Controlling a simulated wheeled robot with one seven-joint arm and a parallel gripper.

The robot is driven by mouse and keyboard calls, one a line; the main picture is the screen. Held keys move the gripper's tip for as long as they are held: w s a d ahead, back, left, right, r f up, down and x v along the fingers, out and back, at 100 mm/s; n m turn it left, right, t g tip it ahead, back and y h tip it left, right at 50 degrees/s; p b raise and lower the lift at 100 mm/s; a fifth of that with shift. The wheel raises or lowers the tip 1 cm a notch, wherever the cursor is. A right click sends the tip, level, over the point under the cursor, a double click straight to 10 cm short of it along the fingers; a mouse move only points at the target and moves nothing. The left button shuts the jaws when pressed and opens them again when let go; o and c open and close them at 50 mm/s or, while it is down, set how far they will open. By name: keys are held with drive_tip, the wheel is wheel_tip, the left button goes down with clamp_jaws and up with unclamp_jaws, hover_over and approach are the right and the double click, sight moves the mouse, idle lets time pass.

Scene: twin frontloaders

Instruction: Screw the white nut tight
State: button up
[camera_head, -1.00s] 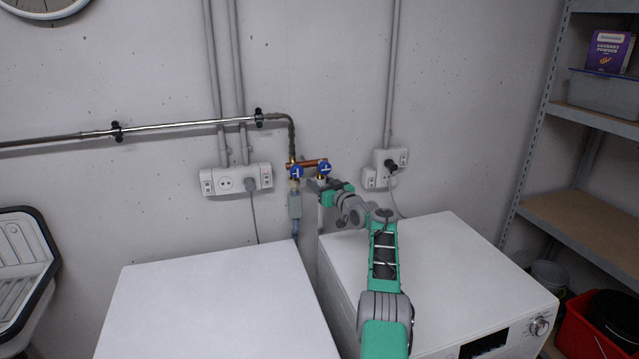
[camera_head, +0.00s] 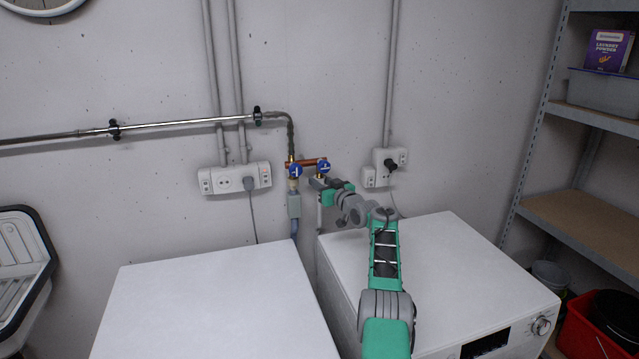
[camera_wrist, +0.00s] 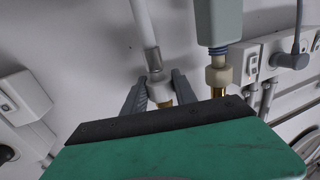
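The white nut (camera_wrist: 159,91) sits at the end of a white hose (camera_wrist: 142,25) with a metal sleeve, against a brass thread in the wrist view. My gripper (camera_wrist: 160,84) has one grey finger on each side of this nut. The fingers are very close to it, but I cannot tell whether both press on it. The green gripper body hides the lower part of the fitting. In the head view my gripper (camera_head: 323,184) is at the right-hand valve (camera_head: 323,168), where it hides the nut.
A second cream nut (camera_wrist: 219,76) under a grey box (camera_wrist: 218,22) is close beside my gripper. The copper manifold (camera_head: 305,163) and left blue valve (camera_head: 295,171) adjoin it. Two white washers (camera_head: 215,305) (camera_head: 450,265) stand below; sockets (camera_head: 234,178) (camera_head: 383,167) flank the valves.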

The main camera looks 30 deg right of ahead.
clamp_jaws()
drive_tip(key=shift+w+p, duration=0.1)
drive_tip(key=shift+p, duration=0.65)
drive_tip(key=shift+o, duration=2.2)
unclamp_jaws()
drive_tip(key=shift+w+a, duration=0.1)
drive_tip(key=shift+f+b, duration=0.2)
drive_tip(key=shift+b, duration=0.1)
drive_tip(key=shift+s+b, duration=0.2)
drive_tip(key=shift+b, duration=0.7)
drive_tip(key=shift+r, duration=0.1)
drive_tip(key=shift+c, duration=0.2)
